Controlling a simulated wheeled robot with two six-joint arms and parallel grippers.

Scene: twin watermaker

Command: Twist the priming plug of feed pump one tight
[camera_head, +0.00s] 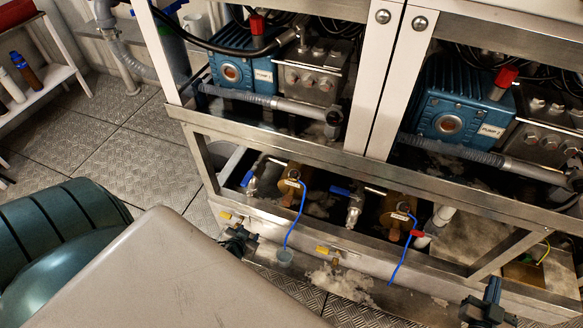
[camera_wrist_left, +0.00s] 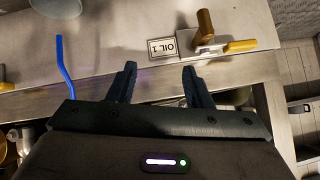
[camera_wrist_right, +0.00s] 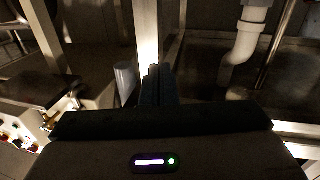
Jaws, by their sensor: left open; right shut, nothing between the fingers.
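On the lower shelf of the frame are two brass-coloured bodies with small white tags. The left one (camera_head: 308,180) and the right one (camera_head: 391,212) each have a blue tube hanging by them; the tag lettering is too small to read. I cannot make out which fitting is the priming plug. My left gripper (camera_head: 238,240) is low at the frame's front rail, below the left body, open and empty. In the left wrist view its fingers (camera_wrist_left: 158,78) point at the rail, apart from an OIL 1 plate (camera_wrist_left: 162,48). My right gripper (camera_head: 490,300) is shut and empty at lower right; it also shows in its wrist view (camera_wrist_right: 158,72).
Blue pumps (camera_head: 232,66) and (camera_head: 460,108), the latter labelled PUMP 2, stand on the upper shelf. Yellow-handled valves (camera_wrist_left: 240,46) line the lower rail. A white pipe (camera_wrist_right: 241,45) stands before the right gripper. Chequered floor (camera_head: 130,165) is open at left.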

